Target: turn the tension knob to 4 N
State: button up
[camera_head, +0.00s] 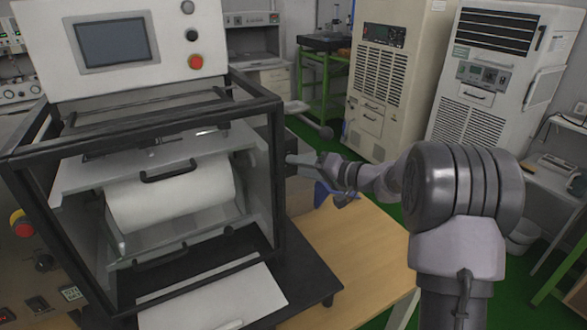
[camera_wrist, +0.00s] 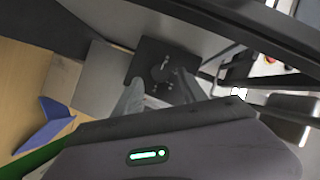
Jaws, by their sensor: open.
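The tension knob (camera_wrist: 161,72) appears in the wrist view as a small dark round knob on a black panel (camera_wrist: 150,52) at the machine's right side. My gripper (camera_wrist: 157,84) is open, with one finger to each side of the knob in the picture; I cannot tell if either touches it. In the head view my gripper (camera_head: 303,161) reaches in from the right to the side of the machine (camera_head: 268,110). The knob is hidden there, and its scale and setting are not readable in either view.
The machine's black frame (camera_head: 277,190) stands close to my gripper and holds a white roll (camera_head: 170,197). A blue object (camera_head: 322,194) lies below my gripper by the wooden table (camera_head: 345,245), which has bare room. Tall cabinets (camera_head: 390,75) stand behind.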

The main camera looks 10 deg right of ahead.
jog(key=shift+x, duration=1.4)
grip_shut()
jog(key=shift+b, duration=0.35)
